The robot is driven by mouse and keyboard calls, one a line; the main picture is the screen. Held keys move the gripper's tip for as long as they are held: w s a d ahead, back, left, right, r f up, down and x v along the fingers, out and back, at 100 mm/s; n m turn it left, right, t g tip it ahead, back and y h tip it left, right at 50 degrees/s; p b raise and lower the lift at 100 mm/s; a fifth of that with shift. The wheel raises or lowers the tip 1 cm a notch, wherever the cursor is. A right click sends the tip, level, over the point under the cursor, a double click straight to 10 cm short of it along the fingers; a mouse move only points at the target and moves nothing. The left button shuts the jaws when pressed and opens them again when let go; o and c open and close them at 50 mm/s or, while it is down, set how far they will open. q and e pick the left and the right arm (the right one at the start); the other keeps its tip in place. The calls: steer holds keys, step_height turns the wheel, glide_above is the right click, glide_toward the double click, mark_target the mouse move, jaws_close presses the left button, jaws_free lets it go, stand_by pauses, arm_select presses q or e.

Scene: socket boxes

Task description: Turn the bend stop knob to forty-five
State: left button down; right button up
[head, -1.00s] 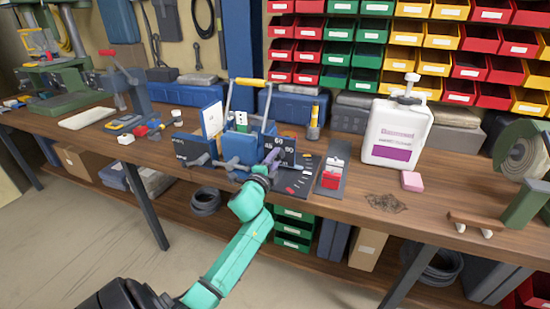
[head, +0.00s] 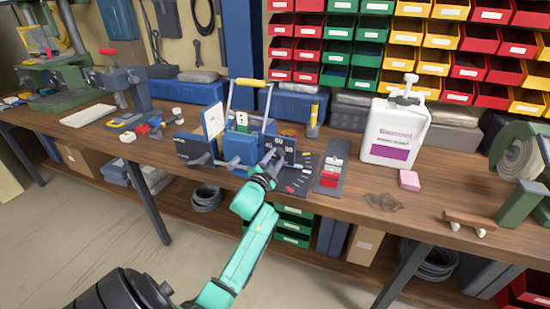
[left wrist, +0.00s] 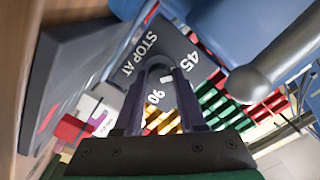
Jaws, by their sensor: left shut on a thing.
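A blue bending machine (head: 240,149) with a yellow-topped handle stands on the workbench. A dark dial plate with white numbers (head: 289,147) is on its right side. In the left wrist view the plate (left wrist: 172,47) reads "STOP AT", with 45 and 90 visible. My left gripper (head: 273,157) is at the front of this plate. In the left wrist view its dark fingers (left wrist: 158,88) are shut on the bend stop knob, which is mostly hidden between them. A small white mark shows there; I cannot tell surely which number the knob points to. My right gripper is not in view.
A grey lever with a rounded end (left wrist: 245,82) is close to the right of the fingers in the wrist view.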

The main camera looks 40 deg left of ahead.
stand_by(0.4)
arm_select(q)
steer(key=c, duration=0.5)
jaws_free()
steer(key=v, duration=1.4)
steer(key=shift+s+b, duration=0.3)
steer(key=shift+b, duration=0.1)
steer(key=shift+d, duration=0.15)
